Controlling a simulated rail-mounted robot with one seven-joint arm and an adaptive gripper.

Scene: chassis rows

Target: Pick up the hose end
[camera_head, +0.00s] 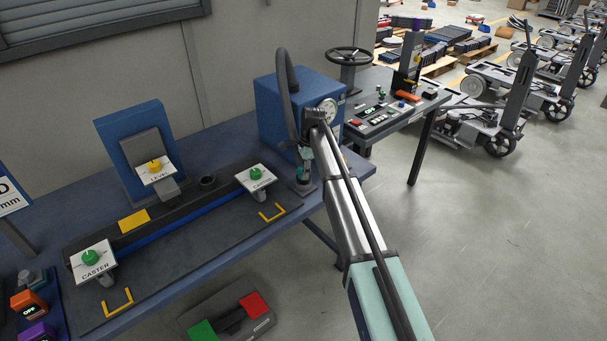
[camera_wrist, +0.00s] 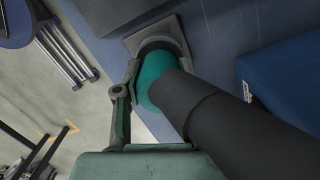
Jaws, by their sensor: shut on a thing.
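The hose is dark, with a teal collar at its end (camera_wrist: 155,75). In the wrist view it comes in from the lower right and its end meets a grey square holder (camera_wrist: 180,30). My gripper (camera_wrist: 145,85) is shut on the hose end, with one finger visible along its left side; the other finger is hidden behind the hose. In the head view my gripper (camera_head: 304,158) is at the front of the blue box, just above the small holder (camera_head: 305,187) at the bench edge. The hose (camera_head: 283,75) arches up behind my arm. I cannot tell whether the end is still seated.
The blue box (camera_head: 265,108) with a round gauge stands close behind my gripper. A dark fixture with caster and level buttons (camera_head: 165,220) lies along the bench to the left. A second bench (camera_head: 385,120) with a handwheel stands at the right.

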